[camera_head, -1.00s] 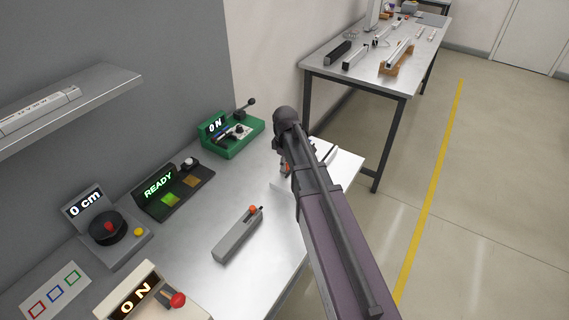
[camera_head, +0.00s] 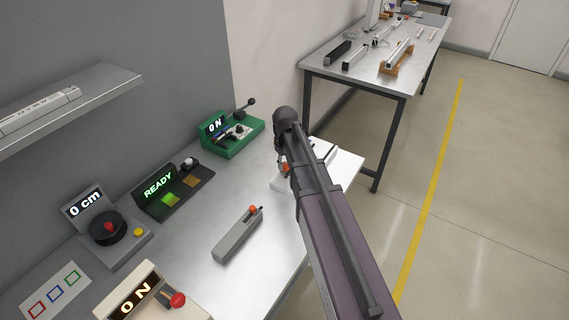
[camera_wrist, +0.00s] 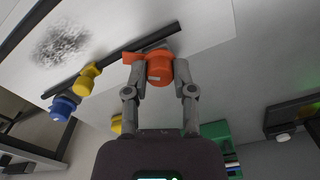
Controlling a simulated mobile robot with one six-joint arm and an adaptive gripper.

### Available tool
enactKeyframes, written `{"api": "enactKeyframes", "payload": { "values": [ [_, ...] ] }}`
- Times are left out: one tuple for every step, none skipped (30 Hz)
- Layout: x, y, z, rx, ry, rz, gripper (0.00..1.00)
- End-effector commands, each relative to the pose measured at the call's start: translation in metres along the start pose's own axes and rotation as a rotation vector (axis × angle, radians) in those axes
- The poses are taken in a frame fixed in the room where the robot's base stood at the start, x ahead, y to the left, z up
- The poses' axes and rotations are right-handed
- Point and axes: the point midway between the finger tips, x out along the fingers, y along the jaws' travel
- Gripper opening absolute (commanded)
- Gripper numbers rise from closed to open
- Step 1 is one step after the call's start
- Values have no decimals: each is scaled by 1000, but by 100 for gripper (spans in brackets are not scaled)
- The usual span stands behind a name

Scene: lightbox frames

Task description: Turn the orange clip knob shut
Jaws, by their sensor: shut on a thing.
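The orange clip knob (camera_wrist: 158,68) shows in the wrist view, with a tab sticking out to the left. It sits by a black bar (camera_wrist: 115,59) on a white board (camera_wrist: 110,22). My gripper (camera_wrist: 160,78) is shut on the orange knob, one finger on each side. A yellow knob (camera_wrist: 87,80) and a blue knob (camera_wrist: 64,106) sit further left along the bar. In the head view my arm hides most of the board, and a small orange part (camera_head: 286,168) shows beside it.
A grey block with an orange top (camera_head: 236,235) lies on the bench left of my arm. A green device (camera_head: 232,146) reading ON stands behind. A READY panel (camera_head: 172,191) and a dial box (camera_head: 108,228) stand left. Bare bench lies between.

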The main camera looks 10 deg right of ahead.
Motion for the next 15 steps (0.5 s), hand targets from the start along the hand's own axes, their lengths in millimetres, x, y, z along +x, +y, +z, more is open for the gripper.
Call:
{"api": "enactKeyframes", "payload": {
  "values": [
    [0,0,1,45,-1,-1,0],
    [0,0,1,73,-1,-1,0],
    [0,0,1,111,-1,-1,0],
    [0,0,1,139,-1,-1,0],
    [0,0,1,168,-1,-1,0],
    [0,0,1,206,-1,-1,0],
    [0,-1,1,234,-1,-1,0],
    [0,-1,1,263,-1,-1,0],
    [0,-1,1,300,-1,-1,0],
    [0,-1,1,329,-1,-1,0],
    [0,-1,1,358,-1,0,0],
    [0,-1,1,395,-1,0,0],
    [0,-1,1,424,-1,0,0],
    [0,-1,1,453,-1,0,0],
    [0,-1,1,490,-1,0,0]
  ]
}}
